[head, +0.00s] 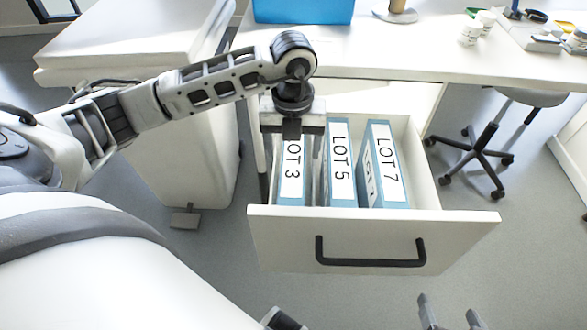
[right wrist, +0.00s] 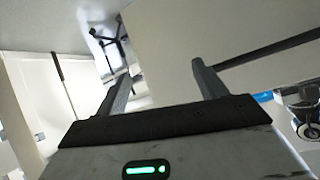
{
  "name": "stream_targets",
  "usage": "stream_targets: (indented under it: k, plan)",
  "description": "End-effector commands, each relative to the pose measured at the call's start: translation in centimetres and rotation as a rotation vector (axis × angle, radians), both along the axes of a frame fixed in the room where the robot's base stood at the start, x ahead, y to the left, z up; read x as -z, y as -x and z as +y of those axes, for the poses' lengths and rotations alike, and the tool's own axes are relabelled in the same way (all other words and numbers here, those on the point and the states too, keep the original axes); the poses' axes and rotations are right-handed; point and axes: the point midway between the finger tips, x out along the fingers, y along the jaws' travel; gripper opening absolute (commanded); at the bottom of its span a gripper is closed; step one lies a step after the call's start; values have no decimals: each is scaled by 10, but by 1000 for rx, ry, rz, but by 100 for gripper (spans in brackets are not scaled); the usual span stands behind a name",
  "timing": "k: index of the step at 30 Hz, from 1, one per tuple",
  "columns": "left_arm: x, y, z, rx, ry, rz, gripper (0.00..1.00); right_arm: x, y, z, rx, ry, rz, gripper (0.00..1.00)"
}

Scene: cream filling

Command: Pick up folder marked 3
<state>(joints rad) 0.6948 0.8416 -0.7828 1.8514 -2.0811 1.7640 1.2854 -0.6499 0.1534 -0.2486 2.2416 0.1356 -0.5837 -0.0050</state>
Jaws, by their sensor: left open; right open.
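The folder marked LOT 3 (head: 292,184) stands upright at the left end of an open drawer (head: 375,238), blue with a white label. My left gripper (head: 291,165) points down over it, its fingers apart on either side of the folder. The gripper hides the folder's top end, and I cannot tell whether the fingers touch it. Folders marked LOT 5 (head: 341,170) and LOT 7 (head: 384,165) stand to its right. My right gripper (head: 450,313) is open and empty, low in front of the drawer; its fingers also show in the right wrist view (right wrist: 163,78).
A white desk (head: 400,60) lies behind the drawer, with a blue box (head: 303,10) and small items on it. A white cabinet (head: 185,150) stands left of the drawer. A wheeled stool (head: 485,150) stands at the right. The floor right of the drawer front is clear.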

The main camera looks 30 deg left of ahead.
Motion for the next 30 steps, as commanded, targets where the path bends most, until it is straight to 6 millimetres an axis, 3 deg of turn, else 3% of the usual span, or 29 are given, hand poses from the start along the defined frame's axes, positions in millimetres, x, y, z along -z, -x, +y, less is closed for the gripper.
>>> stream_targets:
  k: [3,11,19,27,30]
  plan:
    - [18,0,0,0,2,1,71,7,0,1,-5,0,11,71]
    - [32,-1,0,1,2,2,71,12,0,2,-8,0,21,71]
    - [72,-3,0,1,3,3,71,26,-1,5,-18,-2,42,71]
    - [76,-4,1,2,3,-1,71,30,-2,6,-25,0,56,71]
    - [76,-4,1,2,3,-1,46,30,-2,7,-25,1,55,71]
